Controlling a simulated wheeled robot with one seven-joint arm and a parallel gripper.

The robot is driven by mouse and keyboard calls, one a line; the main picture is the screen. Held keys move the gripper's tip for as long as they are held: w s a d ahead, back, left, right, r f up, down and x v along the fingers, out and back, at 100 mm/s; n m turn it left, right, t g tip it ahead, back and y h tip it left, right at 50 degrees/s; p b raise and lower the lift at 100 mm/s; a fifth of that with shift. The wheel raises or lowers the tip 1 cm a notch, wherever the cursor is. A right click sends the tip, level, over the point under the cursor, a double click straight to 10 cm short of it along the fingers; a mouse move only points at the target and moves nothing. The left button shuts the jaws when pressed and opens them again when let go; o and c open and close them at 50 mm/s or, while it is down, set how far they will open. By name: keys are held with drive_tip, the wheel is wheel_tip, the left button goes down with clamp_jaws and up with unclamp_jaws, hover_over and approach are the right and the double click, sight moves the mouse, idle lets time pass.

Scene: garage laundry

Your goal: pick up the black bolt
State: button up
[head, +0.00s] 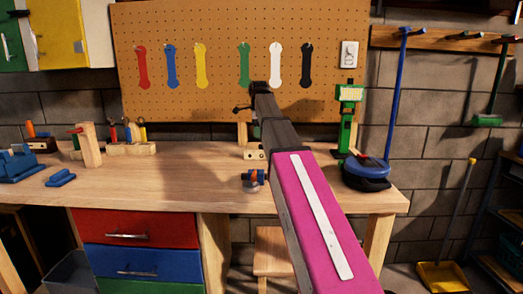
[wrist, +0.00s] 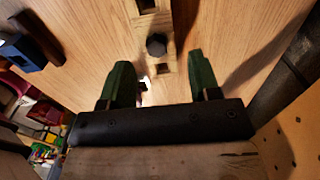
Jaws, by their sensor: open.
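The black bolt (wrist: 157,44) shows its dark hexagonal head in the wrist view. It sits on a narrow wooden piece (wrist: 166,25) with holes, above the workbench top. My gripper (wrist: 160,62) is open, with its two green fingers apart. The bolt head appears between and a little beyond the fingertips in the picture, with no visible contact. How far apart in depth they are I cannot tell. In the head view my arm covers much of this spot; a pale wooden block (head: 255,155) shows beside it, but I cannot make out the bolt for certain.
The wooden workbench (head: 140,182) holds a small blue item (head: 251,180) near the front edge, a blue vise (head: 17,165) at left and a green stand (head: 347,120) at right. A pegboard (head: 215,60) with coloured wrenches rises behind. The bench's left middle is mostly clear.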

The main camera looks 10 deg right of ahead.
drive_tip(key=shift+s+d+f, duration=0.1)
drive_tip(key=shift+s+f, duration=0.05)
drive_tip(key=shift+f, duration=0.75)
drive_tip(key=shift+s+d+f, duration=0.1)
drive_tip(key=shift+f, duration=0.85)
drive_tip(key=shift+s+d+f, duration=0.1)
drive_tip(key=shift+s+f, duration=0.05)
drive_tip(key=shift+f, duration=0.75)
drive_tip(key=c, duration=1.1)
drive_tip(key=shift+o, duration=0.2)
